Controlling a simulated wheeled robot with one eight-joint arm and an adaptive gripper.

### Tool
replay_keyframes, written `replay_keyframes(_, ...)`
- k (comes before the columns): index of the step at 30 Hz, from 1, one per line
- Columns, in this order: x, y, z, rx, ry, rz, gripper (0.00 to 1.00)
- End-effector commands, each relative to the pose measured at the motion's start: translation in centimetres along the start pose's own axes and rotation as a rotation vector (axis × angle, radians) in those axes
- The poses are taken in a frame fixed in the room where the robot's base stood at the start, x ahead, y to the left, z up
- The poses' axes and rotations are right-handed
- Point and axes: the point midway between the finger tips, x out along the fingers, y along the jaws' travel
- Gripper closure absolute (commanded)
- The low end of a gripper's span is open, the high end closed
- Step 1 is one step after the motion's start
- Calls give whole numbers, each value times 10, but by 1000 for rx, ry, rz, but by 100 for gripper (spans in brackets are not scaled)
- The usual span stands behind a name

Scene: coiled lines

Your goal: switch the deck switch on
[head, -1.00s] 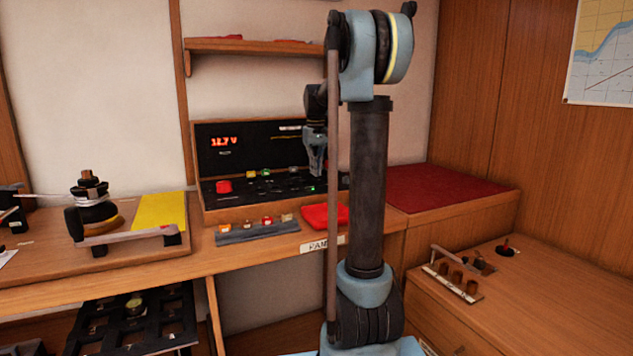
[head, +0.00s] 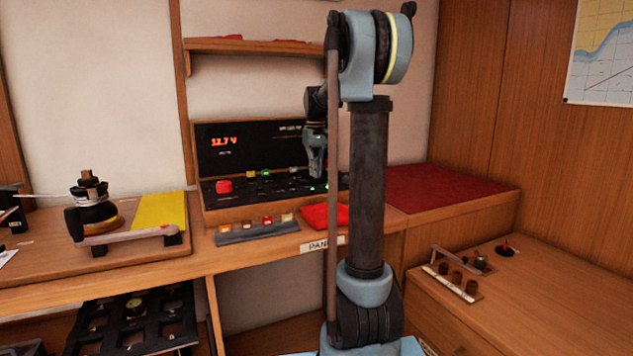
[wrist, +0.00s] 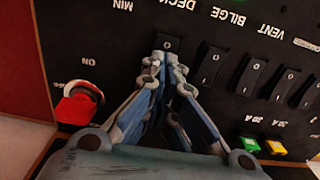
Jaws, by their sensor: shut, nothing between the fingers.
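The switch panel (head: 262,141) stands on the desk in the head view. The wrist view shows it upside down, with a row of black rocker switches. The deck switch (wrist: 168,43) is the rocker by the DECK lettering, at the top middle of the wrist view. Its lower part is hidden behind my fingertips, and I cannot tell which way it is tipped. My gripper (wrist: 166,66) is shut and empty, with its tips right at the switch; contact is not clear. In the head view my gripper (head: 316,176) is over the panel's right part.
Neighbouring rockers, including the bilge switch (wrist: 210,66), stand close to the right of my fingertips. A red knob (wrist: 80,104) marked ON is at the left. Yellow and green breakers (wrist: 250,144) are at lower right. A red cloth (head: 322,216) lies before the panel.

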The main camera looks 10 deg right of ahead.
Motion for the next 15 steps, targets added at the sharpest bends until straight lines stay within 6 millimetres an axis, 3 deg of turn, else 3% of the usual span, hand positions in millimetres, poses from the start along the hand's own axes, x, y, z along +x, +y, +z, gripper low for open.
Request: replay_keyframes(15,-34,0,0,0,0,0,100)
